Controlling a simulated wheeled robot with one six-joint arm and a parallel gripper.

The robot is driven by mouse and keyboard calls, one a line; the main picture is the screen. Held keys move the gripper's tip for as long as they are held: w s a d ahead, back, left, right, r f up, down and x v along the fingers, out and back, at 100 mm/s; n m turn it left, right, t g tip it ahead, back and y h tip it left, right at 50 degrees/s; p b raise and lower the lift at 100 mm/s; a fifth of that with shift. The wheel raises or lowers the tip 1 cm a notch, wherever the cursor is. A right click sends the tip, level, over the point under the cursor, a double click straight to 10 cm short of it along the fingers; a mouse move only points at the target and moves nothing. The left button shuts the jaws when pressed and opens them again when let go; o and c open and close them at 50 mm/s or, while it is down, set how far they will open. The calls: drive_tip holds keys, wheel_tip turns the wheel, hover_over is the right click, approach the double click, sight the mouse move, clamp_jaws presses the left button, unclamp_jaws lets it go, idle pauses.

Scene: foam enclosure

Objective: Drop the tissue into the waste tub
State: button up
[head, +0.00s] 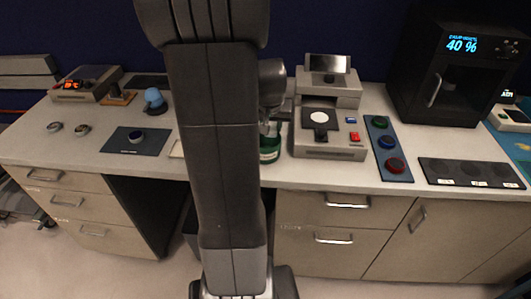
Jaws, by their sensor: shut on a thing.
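My gripper (265,127) shows only in part, just right of my upright arm, above the counter beside a green container with a pale label (270,146). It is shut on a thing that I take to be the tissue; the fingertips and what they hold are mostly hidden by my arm. No tissue shows clearly elsewhere. A dark, bin-like shape (190,222) stands on the floor in the gap under the counter, partly behind my arm; I cannot tell for certain that it is the waste tub.
The pale counter (230,178) holds a grey device with a red button (328,118), a panel with coloured knobs (388,148), a dark tray (470,173) and a black oven-like box (450,70). A blue mat (122,147) lies at left. Drawers (62,200) flank the gap.

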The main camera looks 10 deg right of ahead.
wheel_tip(320, 180, down, 2)
drive_tip(key=shift+b, duration=0.4)
drive_tip(key=o, duration=1)
drive_tip(key=shift+r, duration=0.1)
drive_tip(key=v, duration=1.3)
drive_tip(key=shift+s+a+r, duration=0.1)
drive_tip(key=shift+s+r, duration=0.1)
drive_tip(key=shift+r, duration=0.1)
